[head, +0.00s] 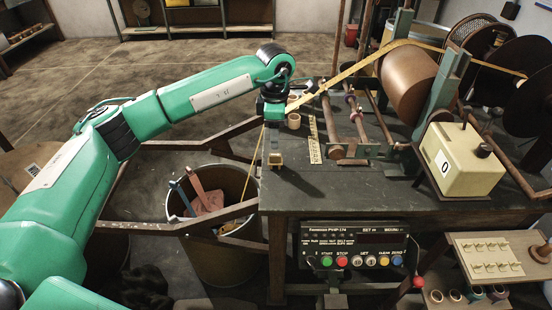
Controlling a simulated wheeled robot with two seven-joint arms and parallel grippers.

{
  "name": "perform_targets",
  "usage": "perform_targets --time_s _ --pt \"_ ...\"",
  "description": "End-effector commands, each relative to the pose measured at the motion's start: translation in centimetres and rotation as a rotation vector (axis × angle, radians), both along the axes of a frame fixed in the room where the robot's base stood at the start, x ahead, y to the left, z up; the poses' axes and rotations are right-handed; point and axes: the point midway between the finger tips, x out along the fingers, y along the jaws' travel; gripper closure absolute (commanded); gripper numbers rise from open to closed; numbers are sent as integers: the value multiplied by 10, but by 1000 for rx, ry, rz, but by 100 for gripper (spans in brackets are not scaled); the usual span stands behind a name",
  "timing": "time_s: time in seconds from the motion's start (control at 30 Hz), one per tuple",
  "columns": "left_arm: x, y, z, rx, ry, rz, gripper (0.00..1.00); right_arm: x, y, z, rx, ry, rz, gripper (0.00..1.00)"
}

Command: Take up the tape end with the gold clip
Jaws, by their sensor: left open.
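My left gripper (274,147) is open and points down over the left edge of the workbench. A small gold piece, which looks like the gold clip (275,160), shows right at its fingertips; I cannot tell whether it lies between the fingers. The yellow tape (345,75) slopes down from the large brown drum (408,85) towards my left wrist. My gripper hides part of it. A thin yellow strand hangs beside the bench's left edge towards the bin (225,250). My right gripper is out of view.
A cream counter box (460,160) reading 0 stands on the bench (330,190) at right. Rollers and rails (345,125) fill the middle back. A control panel (352,245) is on the bench front. The front-left bench top is clear.

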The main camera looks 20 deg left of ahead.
Motion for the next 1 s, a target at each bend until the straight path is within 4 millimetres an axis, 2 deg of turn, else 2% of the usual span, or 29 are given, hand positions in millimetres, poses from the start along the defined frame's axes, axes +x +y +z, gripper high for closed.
perform_targets --time_s 0.13,0.43,0.7,1.0 --pt "0 0 -26 -2 3 0 47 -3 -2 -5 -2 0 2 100" --pt "-1 0 -49 -3 2 -1 47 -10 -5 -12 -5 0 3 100" --pt "0 1 -84 -2 1 -1 47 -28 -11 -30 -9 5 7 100" --pt "0 1 -90 -3 -1 -2 47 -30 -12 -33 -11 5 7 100"
